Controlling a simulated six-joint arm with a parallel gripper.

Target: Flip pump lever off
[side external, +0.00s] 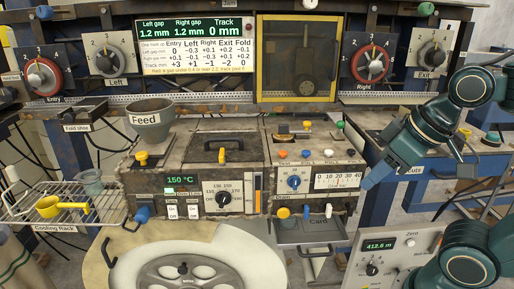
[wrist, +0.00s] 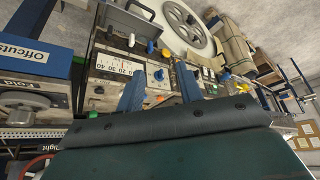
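I cannot read a pump label, so I cannot tell which control is the pump lever. My gripper (side external: 372,178) is just right of this box in the side view, pointing down and left. In the wrist view my gripper (wrist: 160,92) has its two blue fingers apart with nothing held between them; the control box (wrist: 115,68) shows beyond them.
The heater box (side external: 185,175) with a 150 °C display and the Feed funnel (side external: 152,122) stand left of the control box. A large reel (side external: 190,262) is in front.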

